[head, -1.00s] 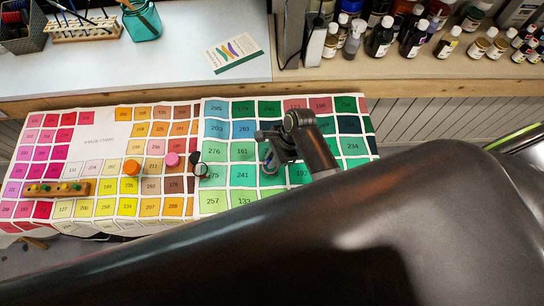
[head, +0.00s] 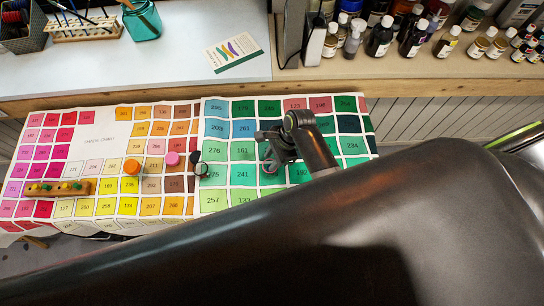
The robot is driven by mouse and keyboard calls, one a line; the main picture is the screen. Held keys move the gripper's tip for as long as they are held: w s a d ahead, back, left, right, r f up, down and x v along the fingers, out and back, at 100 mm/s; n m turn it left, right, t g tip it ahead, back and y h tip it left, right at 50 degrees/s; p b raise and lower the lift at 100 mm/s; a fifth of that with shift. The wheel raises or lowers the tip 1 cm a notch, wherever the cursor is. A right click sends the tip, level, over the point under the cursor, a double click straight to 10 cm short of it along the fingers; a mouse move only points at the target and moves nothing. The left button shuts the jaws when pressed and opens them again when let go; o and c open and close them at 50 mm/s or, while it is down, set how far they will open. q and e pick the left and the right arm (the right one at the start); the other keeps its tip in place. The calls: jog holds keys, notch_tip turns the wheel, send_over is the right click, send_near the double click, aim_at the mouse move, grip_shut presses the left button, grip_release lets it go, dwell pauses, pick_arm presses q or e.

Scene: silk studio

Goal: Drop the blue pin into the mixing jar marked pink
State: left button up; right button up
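My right gripper (head: 268,149) hangs over the green squares of the colour cloth, right of the middle. A small round, glassy thing with a pinkish lower edge (head: 269,166) shows at its fingers. I cannot tell whether it is held or stands behind them, or if it is the pink-marked jar. A wooden block (head: 57,188) with several small coloured pins lies at the cloth's left. The pins are too small to pick out a blue one. My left gripper is not in view.
An orange round piece (head: 132,167), a pink one (head: 172,158) and a dark-and-pale one (head: 200,169) stand on the colour cloth (head: 98,142). Bottles (head: 380,38) crowd the back shelf. My dark arm hides the front of the view.

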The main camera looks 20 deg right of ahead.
jog(key=shift+o, duration=0.6)
jog(key=b+v, duration=0.1)
jog(key=v, duration=1.6)
jog(key=shift+d+r, duration=0.15)
jog(key=shift+s, duration=0.1)
